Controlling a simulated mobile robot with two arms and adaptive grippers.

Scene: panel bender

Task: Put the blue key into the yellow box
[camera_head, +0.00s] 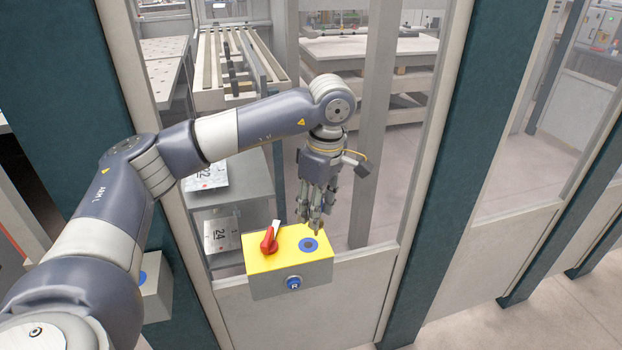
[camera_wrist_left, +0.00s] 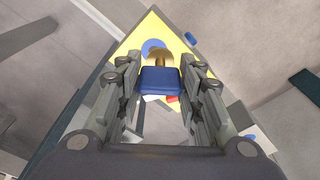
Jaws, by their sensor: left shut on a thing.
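The yellow box (camera_head: 288,262) has a yellow top, grey sides and a blue ring (camera_head: 309,244) around a dark hole on its top. My left gripper (camera_head: 317,222) points down just above and behind that ring. It is shut on the blue key (camera_wrist_left: 160,80), whose brass shaft (camera_wrist_left: 162,56) points away from the fingers toward the box. In the left wrist view the shaft tip overlaps the edge of the blue ring (camera_wrist_left: 151,45). In the head view the tip looks slightly above the ring, not in the hole. My right gripper is out of view.
A red and white rotary switch (camera_head: 269,238) stands up on the left of the box top. A blue button (camera_head: 294,283) is on its front. The box sits on a grey frame with posts (camera_head: 372,130) behind it. Labelled plates (camera_head: 222,236) lie behind left.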

